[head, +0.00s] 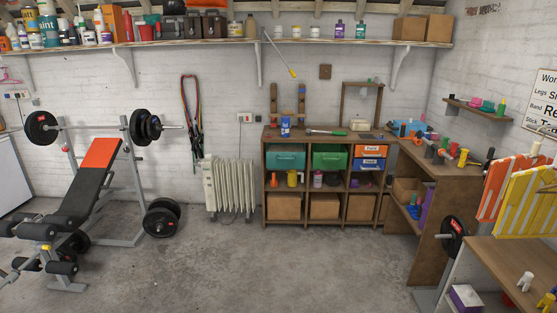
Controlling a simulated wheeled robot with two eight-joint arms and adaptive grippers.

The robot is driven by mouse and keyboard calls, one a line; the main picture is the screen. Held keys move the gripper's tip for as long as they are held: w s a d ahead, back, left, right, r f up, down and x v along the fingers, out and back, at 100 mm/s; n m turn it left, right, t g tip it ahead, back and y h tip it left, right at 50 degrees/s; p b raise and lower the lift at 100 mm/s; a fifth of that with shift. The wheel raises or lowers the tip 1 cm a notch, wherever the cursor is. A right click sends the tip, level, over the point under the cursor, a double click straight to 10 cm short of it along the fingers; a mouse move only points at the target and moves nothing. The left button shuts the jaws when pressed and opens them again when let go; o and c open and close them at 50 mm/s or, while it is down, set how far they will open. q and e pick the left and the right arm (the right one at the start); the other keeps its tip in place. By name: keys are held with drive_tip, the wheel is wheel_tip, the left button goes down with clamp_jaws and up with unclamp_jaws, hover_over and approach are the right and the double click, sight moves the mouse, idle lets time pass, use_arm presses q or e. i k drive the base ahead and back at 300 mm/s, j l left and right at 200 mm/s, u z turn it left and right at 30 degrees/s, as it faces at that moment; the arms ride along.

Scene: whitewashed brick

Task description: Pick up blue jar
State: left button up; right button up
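A small blue jar (285,127) stands upright on top of the wooden shelf unit (265,165) against the back wall, near the unit's left end. It looks blue with a lighter patch; finer detail is too small to tell. It is across the room from me, beyond a stretch of open floor. Neither of my grippers is in the head view.
A weight bench (92,178) with a barbell stands at the left. A white radiator (229,187) is left of the shelf unit. A workbench (432,165) and a table (490,256) line the right. The concrete floor (250,268) in the middle is clear.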

sight(284, 120)
drive_tip(key=i, duration=2.5)
